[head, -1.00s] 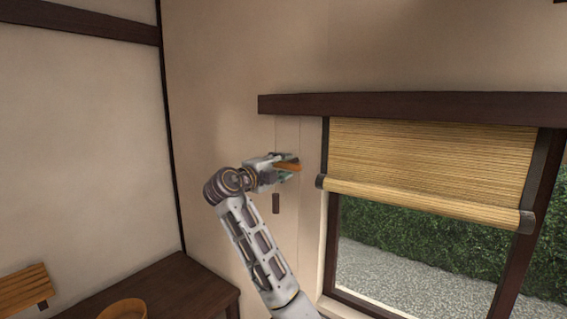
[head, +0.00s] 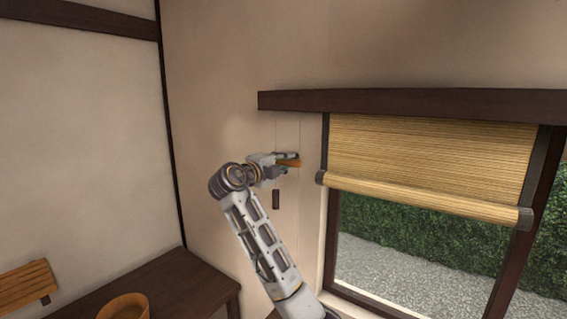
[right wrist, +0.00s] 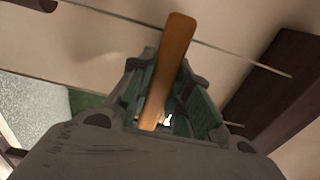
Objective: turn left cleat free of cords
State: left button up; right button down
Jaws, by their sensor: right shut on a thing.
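The left cleat (head: 291,163) is a small orange-brown wooden bar on the wall, left of the window. My right gripper (head: 287,160) is shut on it. In the right wrist view, the cleat (right wrist: 170,60) stands out lengthwise between the green-lined fingers (right wrist: 168,105). A thin pale cord (right wrist: 225,52) runs slantwise past the cleat's outer end; I cannot tell whether it touches. In the head view, thin cords (head: 276,135) hang down the wall by the gripper. The cleat's base is mostly hidden by the fingers. My left gripper is not in view.
A dark cord weight (head: 276,199) hangs just below the gripper. A bamboo blind (head: 425,165) is partly rolled up under a dark beam (head: 410,102). The wall left of the arm is clear.

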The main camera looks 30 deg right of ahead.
jog(key=shift+f, duration=0.1)
jog(key=shift+f+n+b, duration=0.1)
jog(key=shift+n+b, duration=0.3)
jog(key=shift+b, duration=0.35)
jog(key=n+b, duration=0.2)
jog(key=b, duration=0.1)
jog(key=shift+n+b, duration=0.8)
jog(key=shift+n, duration=0.3)
jog(key=shift+n+b, duration=0.5)
jog(key=shift+n, duration=0.4)
jog(key=n, duration=0.2)
jog(key=shift+n+b, duration=0.35)
jog(key=shift+n, duration=0.05)
jog(key=n, duration=0.2)
jog(key=shift+n, duration=3.2)
